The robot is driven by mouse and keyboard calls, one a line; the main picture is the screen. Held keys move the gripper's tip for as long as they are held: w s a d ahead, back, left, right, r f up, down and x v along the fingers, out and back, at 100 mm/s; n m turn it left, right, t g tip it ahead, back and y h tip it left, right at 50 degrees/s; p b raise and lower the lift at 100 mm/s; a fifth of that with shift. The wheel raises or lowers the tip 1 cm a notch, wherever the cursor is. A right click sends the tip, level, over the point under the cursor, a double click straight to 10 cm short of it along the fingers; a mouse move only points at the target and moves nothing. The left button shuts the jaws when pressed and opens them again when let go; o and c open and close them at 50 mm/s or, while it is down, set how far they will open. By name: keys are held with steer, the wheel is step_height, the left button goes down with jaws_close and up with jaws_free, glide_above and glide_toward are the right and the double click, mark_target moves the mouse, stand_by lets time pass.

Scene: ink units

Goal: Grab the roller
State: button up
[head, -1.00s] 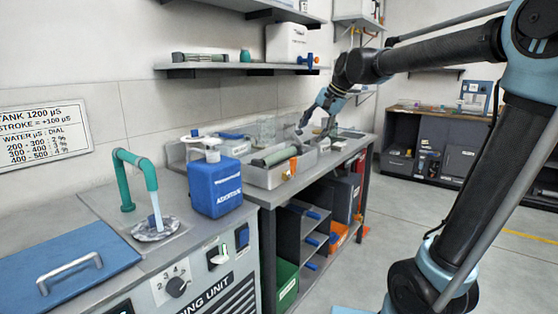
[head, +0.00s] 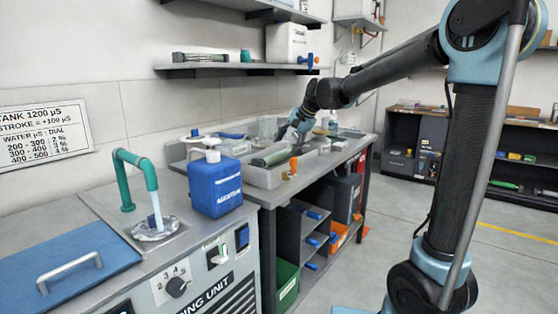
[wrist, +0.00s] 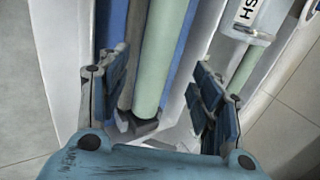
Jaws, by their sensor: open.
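A pale green roller (head: 272,155) lies in a grey tray (head: 262,178) on the bench in the head view. In the wrist view the roller (wrist: 165,50) runs lengthwise between the fingers, with a darker grey bar beside it and blue on both sides. My gripper (wrist: 160,88) is open, with one finger pad left of the roller and one right of it. A gap shows between the right pad and the roller. In the head view my gripper (head: 290,135) is at the far end of the tray, its fingertips partly hidden.
A blue jug (head: 215,185) stands left of the tray, and an orange tap (head: 292,167) is at its front. A shelf (head: 240,68) hangs above with another roller-like thing (head: 200,57). A white labelled part (wrist: 245,18) lies right of my fingers.

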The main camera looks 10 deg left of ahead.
mark_target(282, 153)
steer(key=shift+d+x, duration=0.1)
steer(key=shift+x, duration=1.45)
steer(key=shift+d+x, duration=0.15)
steer(key=shift+x, duration=1.4)
steer(key=shift+s+f, duration=0.15)
steer(key=shift+f, duration=0.05)
steer(key=c, duration=1.4)
